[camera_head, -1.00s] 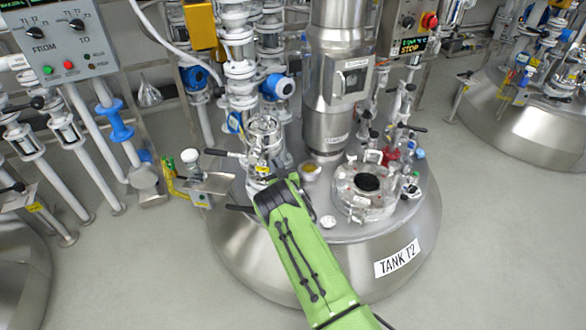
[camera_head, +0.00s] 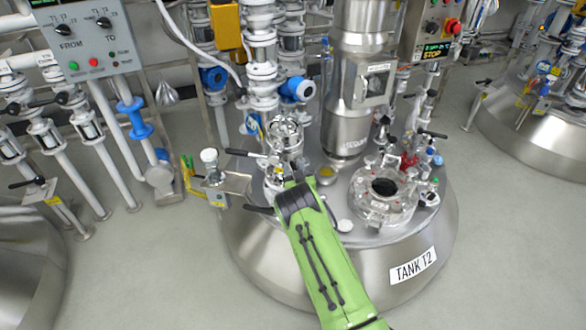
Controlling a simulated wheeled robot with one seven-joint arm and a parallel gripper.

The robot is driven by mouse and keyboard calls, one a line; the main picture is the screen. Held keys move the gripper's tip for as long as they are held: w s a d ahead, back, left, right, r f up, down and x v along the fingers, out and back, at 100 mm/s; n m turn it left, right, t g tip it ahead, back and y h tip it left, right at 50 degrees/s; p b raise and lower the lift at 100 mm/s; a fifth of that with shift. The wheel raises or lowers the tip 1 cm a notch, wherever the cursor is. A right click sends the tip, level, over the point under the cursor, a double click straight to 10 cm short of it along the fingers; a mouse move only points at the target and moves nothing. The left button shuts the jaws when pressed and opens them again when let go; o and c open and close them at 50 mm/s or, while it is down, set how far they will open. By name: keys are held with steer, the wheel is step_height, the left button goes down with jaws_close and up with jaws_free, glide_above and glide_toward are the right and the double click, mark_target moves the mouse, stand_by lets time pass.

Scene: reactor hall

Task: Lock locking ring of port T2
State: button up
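Tank T2 (camera_head: 300,275) is a steel vessel with a "TANK T2" label on its front right. At the left of its top stands a port fitting (camera_head: 286,138) with a shiny, clear-looking cylindrical body. Black-handled levers stick out to its left, one higher (camera_head: 241,153) and one lower (camera_head: 259,210). My green arm reaches up from the bottom, and its dark wrist (camera_head: 299,199) covers the front of this fitting's base. My gripper fingers are hidden behind the wrist, so their grip and any contact cannot be seen. The locking ring cannot be clearly made out.
A round flanged port (camera_head: 384,193) with a dark opening sits at the tank's right. A tall steel column (camera_head: 356,85) rises behind. Small valves (camera_head: 418,160) crowd the right rear. Floor at the front left (camera_head: 150,265) is clear.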

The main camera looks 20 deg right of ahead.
steer(key=s+p, duration=0.3)
steer(key=s, duration=1.2)
steer(key=shift+s+p, duration=0.35)
steer(key=shift+s, duration=0.05)
steer(key=shift+r, duration=0.15)
